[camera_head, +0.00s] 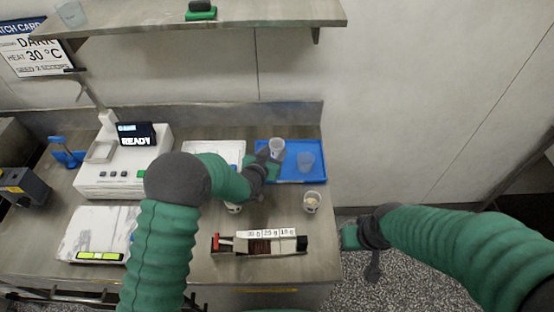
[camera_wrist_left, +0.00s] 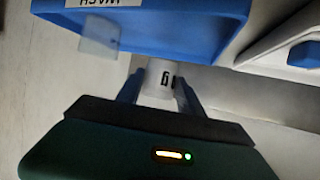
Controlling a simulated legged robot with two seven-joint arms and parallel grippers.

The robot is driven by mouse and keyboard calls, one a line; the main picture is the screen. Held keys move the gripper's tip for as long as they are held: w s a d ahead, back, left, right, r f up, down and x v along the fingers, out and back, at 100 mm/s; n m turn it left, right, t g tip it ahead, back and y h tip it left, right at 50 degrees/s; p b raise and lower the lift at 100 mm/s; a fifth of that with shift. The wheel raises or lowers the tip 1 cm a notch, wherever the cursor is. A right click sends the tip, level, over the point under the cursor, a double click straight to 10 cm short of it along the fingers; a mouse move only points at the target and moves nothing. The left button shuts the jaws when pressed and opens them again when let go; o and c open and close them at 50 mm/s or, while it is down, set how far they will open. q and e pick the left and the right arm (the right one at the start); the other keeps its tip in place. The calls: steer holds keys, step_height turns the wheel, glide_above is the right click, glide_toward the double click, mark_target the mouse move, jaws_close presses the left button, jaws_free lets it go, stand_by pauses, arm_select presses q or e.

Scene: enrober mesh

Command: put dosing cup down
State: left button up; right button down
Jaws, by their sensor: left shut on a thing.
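My left gripper (camera_head: 268,160) is shut on a pale dosing cup (camera_head: 277,147) at the left part of the blue tray (camera_head: 316,178). In the left wrist view the cup (camera_wrist_left: 161,79), with a dark mark on its side, sits between the two fingers (camera_wrist_left: 160,92). The tray (camera_wrist_left: 160,38) shows there beyond the cup, with an upside-down label. I cannot tell whether the held cup touches anything below. A second, translucent cup (camera_head: 305,161) stands in the tray. My right gripper (camera_head: 368,255) hangs off the counter's right side; its jaw opening is unclear.
A cup with pale contents (camera_head: 311,202) stands on the counter in front of the tray. Another cup (camera_head: 234,208) is partly hidden by my left arm. A rack with numbered labels (camera_head: 260,243) lies at the front. A white machine reading READY (camera_head: 125,178) stands left.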

arm_select(q)
steer(key=f, duration=0.3)
steer(key=shift+s+a+f, duration=0.1)
steer(key=shift+a, duration=0.1)
steer(key=shift+a+f, duration=0.15)
steer(key=shift+f, duration=0.15)
steer(key=shift+a, duration=0.1)
steer(key=shift+f, duration=0.1)
arm_select(e)
steer(key=shift+s+a+r, duration=0.1)
steer(key=shift+a+r, duration=0.1)
steer(key=shift+a, duration=0.25)
arm_select(q)
steer(key=o, duration=1.4)
steer(key=shift+d, duration=0.3)
arm_select(e)
steer(key=shift+d, duration=0.3)
arm_select(q)
steer(key=shift+a, duration=0.1)
